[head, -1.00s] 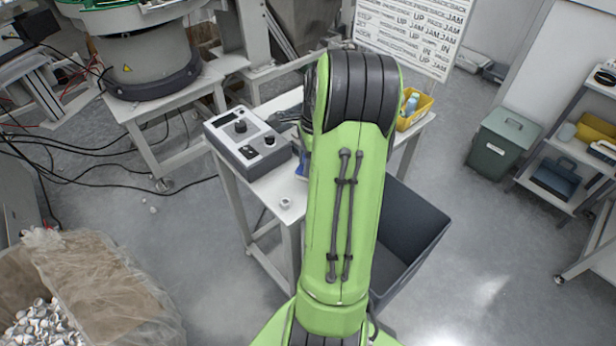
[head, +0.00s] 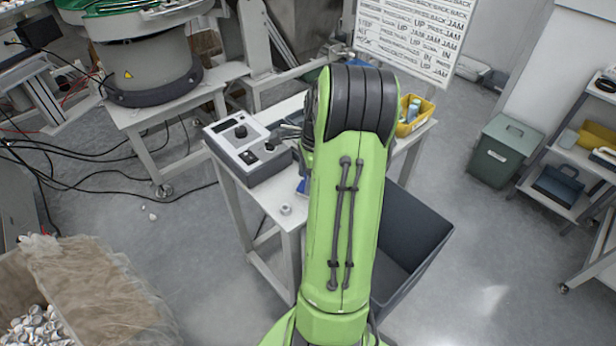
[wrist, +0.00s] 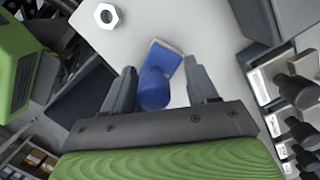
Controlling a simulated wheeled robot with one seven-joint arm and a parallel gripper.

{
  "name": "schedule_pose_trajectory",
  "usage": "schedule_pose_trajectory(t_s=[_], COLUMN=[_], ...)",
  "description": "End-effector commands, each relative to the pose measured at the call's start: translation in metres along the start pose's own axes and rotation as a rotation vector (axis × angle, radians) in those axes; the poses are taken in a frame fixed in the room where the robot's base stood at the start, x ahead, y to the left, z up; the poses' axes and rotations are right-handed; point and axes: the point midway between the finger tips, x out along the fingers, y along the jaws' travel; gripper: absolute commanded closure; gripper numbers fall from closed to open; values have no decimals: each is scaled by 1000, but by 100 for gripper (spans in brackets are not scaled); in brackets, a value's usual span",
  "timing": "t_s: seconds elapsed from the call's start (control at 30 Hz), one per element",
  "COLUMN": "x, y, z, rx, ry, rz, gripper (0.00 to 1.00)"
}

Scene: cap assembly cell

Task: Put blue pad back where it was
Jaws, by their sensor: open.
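The blue pad (wrist: 165,57) lies on the pale table top (wrist: 205,22) in the wrist view, with a rounded blue knob or handle rising from it towards the camera. My gripper (wrist: 159,68) is open, with one finger on each side of the blue knob. I cannot tell whether either finger touches it. In the head view only a small bit of the blue pad (head: 302,186) shows beside my green arm, which hides most of it and most of the gripper.
A control box (head: 250,148) with black knobs stands on the table close to my gripper. A metal nut (head: 286,209) lies near the table's front edge. A yellow bin (head: 414,122) is at the table's back right. A dark open bin (head: 425,235) stands right of the table.

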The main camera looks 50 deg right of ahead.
Motion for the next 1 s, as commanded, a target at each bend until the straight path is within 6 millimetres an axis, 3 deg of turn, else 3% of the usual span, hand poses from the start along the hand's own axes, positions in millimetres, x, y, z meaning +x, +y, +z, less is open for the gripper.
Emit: schedule_pose_trajectory(t_s=[0.4, 0.53, 0.77, 0.87, 0.97, 1.0], x=[-104, -118, -122, -136, -156, -164], y=[-1, 0, 1, 11, 43, 62], z=[0, 0, 5, 42, 105, 129], rx=[1, 0, -23, -202, -561, -723], ry=[1, 1, 5, 42, 107, 135], rz=[-4, -3, -4, -25, -65, -86], gripper=[42, 42, 42, 42, 42, 42])
